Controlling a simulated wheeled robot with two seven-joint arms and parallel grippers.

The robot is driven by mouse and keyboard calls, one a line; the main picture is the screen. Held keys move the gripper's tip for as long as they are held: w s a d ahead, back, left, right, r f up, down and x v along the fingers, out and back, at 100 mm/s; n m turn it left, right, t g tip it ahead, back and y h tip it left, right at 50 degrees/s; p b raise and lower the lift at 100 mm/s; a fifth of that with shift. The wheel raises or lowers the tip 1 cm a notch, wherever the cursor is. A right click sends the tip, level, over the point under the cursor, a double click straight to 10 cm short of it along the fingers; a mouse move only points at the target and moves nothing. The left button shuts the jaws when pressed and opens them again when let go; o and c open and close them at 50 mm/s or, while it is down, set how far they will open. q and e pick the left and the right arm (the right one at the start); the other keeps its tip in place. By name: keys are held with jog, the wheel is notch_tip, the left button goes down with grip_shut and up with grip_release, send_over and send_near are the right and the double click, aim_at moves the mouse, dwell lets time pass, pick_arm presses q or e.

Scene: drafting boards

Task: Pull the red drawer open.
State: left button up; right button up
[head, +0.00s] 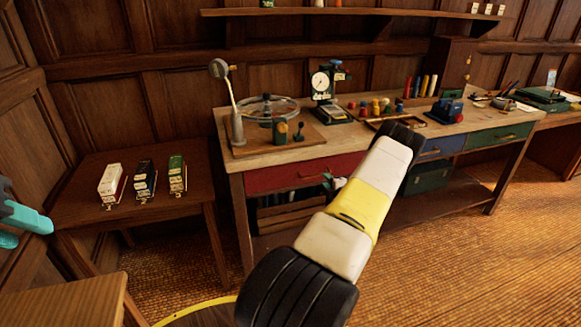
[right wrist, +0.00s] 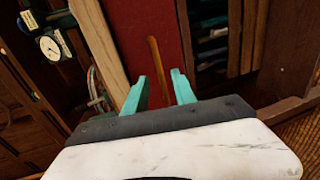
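The red drawer (head: 280,176) is shut under the left part of the workbench top. Its slim brass handle shows in the right wrist view (right wrist: 156,62) against the red front (right wrist: 128,45). My right gripper (right wrist: 161,76) is open, with its teal fingers on either side of the handle and a visible gap to each. In the head view, my right arm hides the drawer's right end and most of that gripper. My left gripper (head: 22,226) is at the left edge, partly cut off, its teal fingers apart and empty, far from the drawer.
The workbench top (head: 262,150) carries a glass-topped instrument, a dial gauge (head: 321,82) and small coloured pieces. A blue drawer (head: 440,148) and a green drawer (head: 500,135) are further right. A side table (head: 85,205) with model vehicles stands left. Floor in front is open.

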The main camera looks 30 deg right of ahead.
aim_at(319, 174)
jog(key=x, duration=0.7)
jog(key=shift+w, duration=0.3)
grip_shut()
dwell(1.1)
